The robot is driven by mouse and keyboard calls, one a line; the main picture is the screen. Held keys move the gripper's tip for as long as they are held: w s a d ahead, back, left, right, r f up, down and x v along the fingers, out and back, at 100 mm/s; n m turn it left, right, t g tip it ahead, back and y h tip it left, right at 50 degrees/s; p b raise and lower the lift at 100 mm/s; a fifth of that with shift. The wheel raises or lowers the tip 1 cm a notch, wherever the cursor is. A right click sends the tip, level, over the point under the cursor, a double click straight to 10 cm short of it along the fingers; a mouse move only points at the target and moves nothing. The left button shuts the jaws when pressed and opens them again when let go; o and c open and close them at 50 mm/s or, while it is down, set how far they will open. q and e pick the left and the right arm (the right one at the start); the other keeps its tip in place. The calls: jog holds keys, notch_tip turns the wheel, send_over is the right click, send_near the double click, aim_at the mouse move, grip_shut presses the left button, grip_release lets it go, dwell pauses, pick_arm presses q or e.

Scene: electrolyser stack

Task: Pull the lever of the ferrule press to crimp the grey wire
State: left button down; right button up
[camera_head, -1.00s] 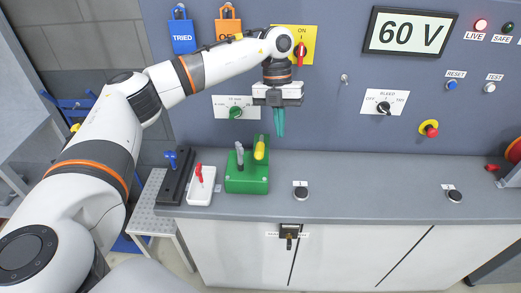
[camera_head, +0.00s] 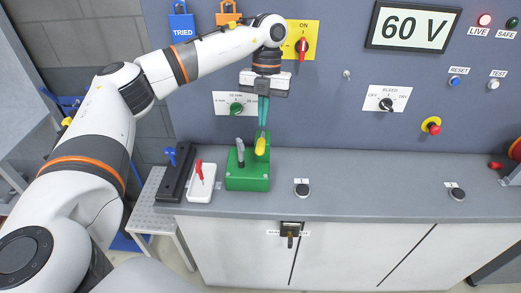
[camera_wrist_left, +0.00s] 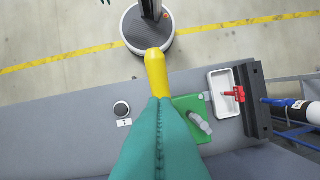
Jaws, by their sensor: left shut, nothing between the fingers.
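The green ferrule press (camera_head: 247,180) stands on the grey bench, left of the middle. Its yellow lever (camera_head: 260,146) is on its right side and points toward me; it also shows in the left wrist view (camera_wrist_left: 156,72). A grey piece (camera_head: 240,152), probably the grey wire's end, stands upright in the press. My left gripper (camera_head: 263,124) is shut and empty, its teal fingers pointing down at the back of the lever. The fingertips overlap the lever in both views, and I cannot tell whether they touch. My right gripper is out of view.
Left of the press are a white tray (camera_head: 192,194) with a red item (camera_head: 200,171) and a black block (camera_head: 172,183) with a blue item. A panel with switches rises behind. The bench right of the press is clear around a black knob (camera_head: 302,189).

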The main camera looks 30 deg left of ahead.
aim_at(263, 140)
pick_arm(q)
jog(key=shift+b+x, duration=1.6)
jog(key=shift+x, duration=1)
jog(key=shift+w+b+x, duration=0.25)
jog(key=shift+b+x, duration=0.4)
jog(key=shift+x, duration=0.4)
jog(key=shift+w+b+x, duration=0.2)
jog(key=shift+b+x, duration=0.4)
jog(key=shift+x, duration=0.45)
jog(key=shift+a+f, duration=0.15)
jog(key=shift+a, duration=0.05)
jog(key=shift+w+a+r+p, duration=0.2)
jog(key=shift+w+r+p, duration=0.15)
jog(key=shift+w, duration=0.15)
jog(key=shift+w+a+r+p, duration=0.25)
jog(key=shift+w+p, duration=0.1)
jog(key=shift+w, duration=0.45)
jog(key=shift+w+a+f, duration=0.1)
jog(key=shift+w, duration=0.05)
